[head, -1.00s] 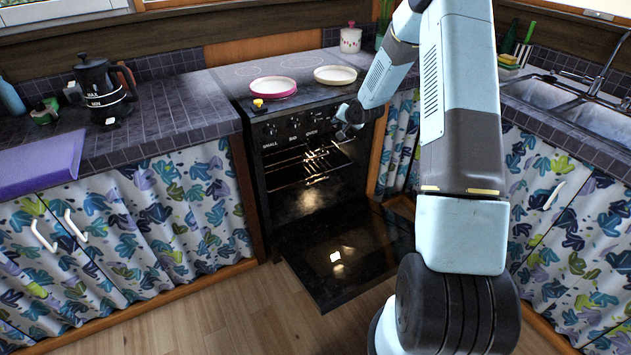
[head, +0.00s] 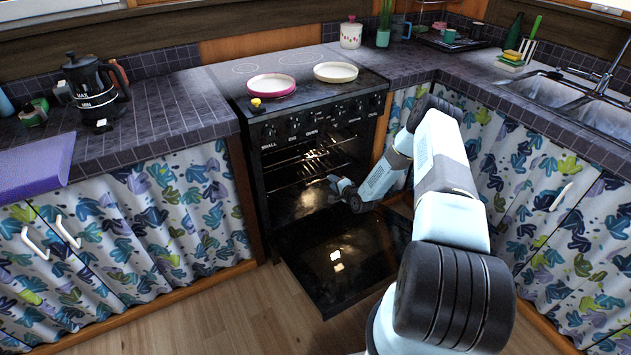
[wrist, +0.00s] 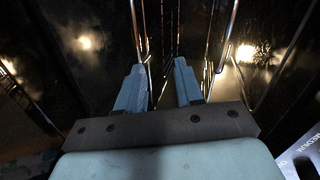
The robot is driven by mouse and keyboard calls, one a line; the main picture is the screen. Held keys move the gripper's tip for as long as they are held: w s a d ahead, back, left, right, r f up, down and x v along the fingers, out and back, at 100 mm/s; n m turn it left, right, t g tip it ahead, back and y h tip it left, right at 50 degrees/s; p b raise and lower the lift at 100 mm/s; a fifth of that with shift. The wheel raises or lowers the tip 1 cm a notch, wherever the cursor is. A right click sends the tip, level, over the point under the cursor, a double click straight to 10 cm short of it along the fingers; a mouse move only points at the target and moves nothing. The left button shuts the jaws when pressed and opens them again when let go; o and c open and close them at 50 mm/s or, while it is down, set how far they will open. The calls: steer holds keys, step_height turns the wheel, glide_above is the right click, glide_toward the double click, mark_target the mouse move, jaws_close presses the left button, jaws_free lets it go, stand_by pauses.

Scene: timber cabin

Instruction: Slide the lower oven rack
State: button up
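The oven (head: 258,190) has its door (head: 350,262) folded down open. Wire racks show inside the dark, lit cavity: an upper rack (head: 300,160) and, below it, thin bars of what looks like the lower rack (head: 305,180), which is hard to make out. My gripper (head: 338,186) is at the right part of the oven opening, above the open door. In the wrist view my gripper (wrist: 158,66) has its two blue-grey fingers apart, with nothing clearly held between them. Shiny rack wires (wrist: 228,40) run ahead of and beside the fingers. I cannot tell whether they touch.
A pink-rimmed dish (head: 271,86) and a cream dish (head: 335,72) sit on the stove top. Counters with curtained cabinets (head: 165,215) flank the oven. A black coffee pot (head: 92,95) stands on the left counter. The wooden floor (head: 215,310) before the left cabinets is clear.

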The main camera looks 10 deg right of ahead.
steer(key=m+t, duration=0.1)
steer(key=m, duration=0.1)
glide_toward(318, 181)
steer(key=s+d, duration=0.2)
steer(key=s, duration=0.1)
steer(key=x, duration=1.4)
steer(key=shift+a, duration=0.35)
steer(key=shift+c, duration=0.5)
jaws_close()
